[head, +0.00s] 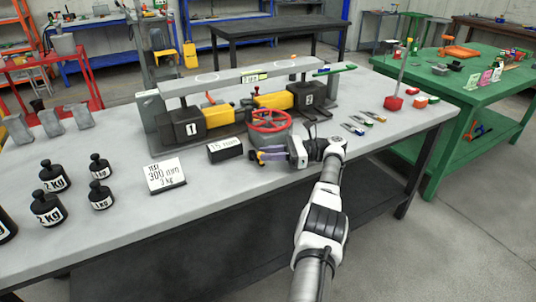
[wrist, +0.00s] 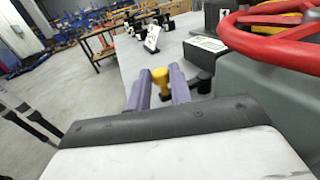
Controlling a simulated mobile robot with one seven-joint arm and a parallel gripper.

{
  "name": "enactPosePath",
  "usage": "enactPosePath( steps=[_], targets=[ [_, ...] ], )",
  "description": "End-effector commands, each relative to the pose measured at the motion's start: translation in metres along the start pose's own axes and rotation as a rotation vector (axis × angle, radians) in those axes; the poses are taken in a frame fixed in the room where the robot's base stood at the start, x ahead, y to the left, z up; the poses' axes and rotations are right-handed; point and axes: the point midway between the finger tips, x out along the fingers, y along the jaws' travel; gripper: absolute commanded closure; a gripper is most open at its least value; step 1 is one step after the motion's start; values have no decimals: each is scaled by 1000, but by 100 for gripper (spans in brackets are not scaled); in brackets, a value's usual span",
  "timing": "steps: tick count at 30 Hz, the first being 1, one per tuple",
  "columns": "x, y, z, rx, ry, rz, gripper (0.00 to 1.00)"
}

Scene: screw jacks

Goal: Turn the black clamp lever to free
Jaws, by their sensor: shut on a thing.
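My gripper (head: 268,155), with purple fingers, is at the front edge of the grey bench, just below the red handwheel (head: 269,121). In the wrist view my gripper (wrist: 160,92) is shut on a yellow knob (wrist: 160,76) between the fingertips. A short black part (wrist: 204,83) shows right beside the right finger, near the grey housing (wrist: 258,95) under the red handwheel (wrist: 275,40). It may be the black clamp lever. I cannot tell whether the yellow knob joins it, because the fingers hide that part.
A black 15 mm block (head: 225,150) and a white card (head: 166,175) stand left of my gripper. Several black weights (head: 53,177) are farther left. Two jacks (head: 184,125) with yellow parts carry a grey beam (head: 235,75) behind. Small tools (head: 353,128) lie to the right.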

Motion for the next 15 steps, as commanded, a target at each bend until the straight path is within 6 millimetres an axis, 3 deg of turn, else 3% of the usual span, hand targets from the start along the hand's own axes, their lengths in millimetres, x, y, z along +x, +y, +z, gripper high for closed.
enactPosePath(
  steps=[10, 11, 15],
  targets=[
    [0, 0, 0, 1, 1, 1, 100],
    [0, 0, 0, 1, 1, 1, 75],
    [0, 0, 0, 1, 1, 1, 57]
  ],
)
